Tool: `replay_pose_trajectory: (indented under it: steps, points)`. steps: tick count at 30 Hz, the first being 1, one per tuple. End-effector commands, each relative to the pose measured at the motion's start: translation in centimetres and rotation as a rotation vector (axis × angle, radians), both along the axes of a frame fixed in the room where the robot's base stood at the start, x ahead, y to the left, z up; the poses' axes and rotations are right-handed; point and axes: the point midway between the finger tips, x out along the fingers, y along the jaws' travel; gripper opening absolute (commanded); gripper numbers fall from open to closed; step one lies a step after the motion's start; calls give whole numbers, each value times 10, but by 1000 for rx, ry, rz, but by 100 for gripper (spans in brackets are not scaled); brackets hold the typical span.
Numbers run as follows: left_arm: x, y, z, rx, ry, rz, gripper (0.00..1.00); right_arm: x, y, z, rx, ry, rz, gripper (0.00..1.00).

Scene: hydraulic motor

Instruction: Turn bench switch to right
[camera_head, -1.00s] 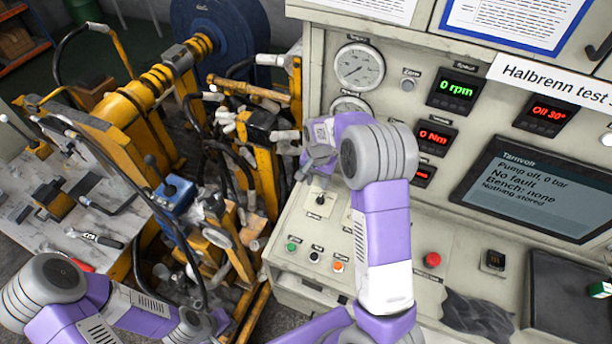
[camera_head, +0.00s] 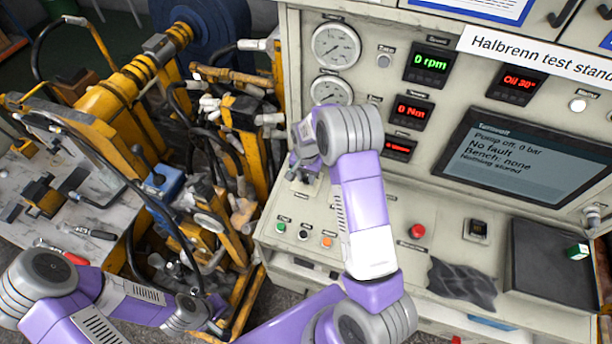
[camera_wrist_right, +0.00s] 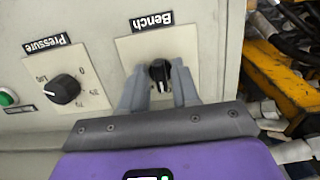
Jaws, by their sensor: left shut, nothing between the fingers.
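The bench switch is a black rotary knob (camera_wrist_right: 159,70) on a cream plate (camera_wrist_right: 185,42) labelled "Bench", which reads upside down in the right wrist view. My right gripper (camera_wrist_right: 158,75) has its two grey fingers on either side of the knob, with a gap between them. I cannot tell whether they touch it. In the head view my right gripper (camera_head: 303,168) is at the console's lower left and mostly covers the switch. The knob's pointing direction is unclear. My left gripper (camera_head: 212,320) is low at the left, away from the console, shut and empty.
A pressure knob (camera_wrist_right: 62,89) and a green button (camera_wrist_right: 8,97) sit beside the switch. The screen (camera_head: 540,160) reads "Bench: none". A red button (camera_head: 417,231) and dark cloth (camera_head: 462,282) lie to the right. Yellow machinery (camera_head: 120,95) crowds the left.

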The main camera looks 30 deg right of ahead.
Motion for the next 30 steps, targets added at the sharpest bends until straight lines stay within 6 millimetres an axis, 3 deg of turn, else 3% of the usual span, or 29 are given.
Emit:
replay_pose_trajectory:
  steps: [1, 4, 16, 30]
  points:
    - [0, 0, 0, 0, 0, 0, 0, 1, 0, 0, 0, -4, 1, 13]
    - [0, 0, 0, 0, 0, 0, 0, 1, 1, 0, 0, -4, 1, 0]
    - [0, 0, -7, 0, 0, 0, 0, 1, 1, 0, 10, -15, -91, 0]
    - [0, 0, -19, 0, 0, 0, 0, 2, 2, 1, 48, -59, -467, 0]
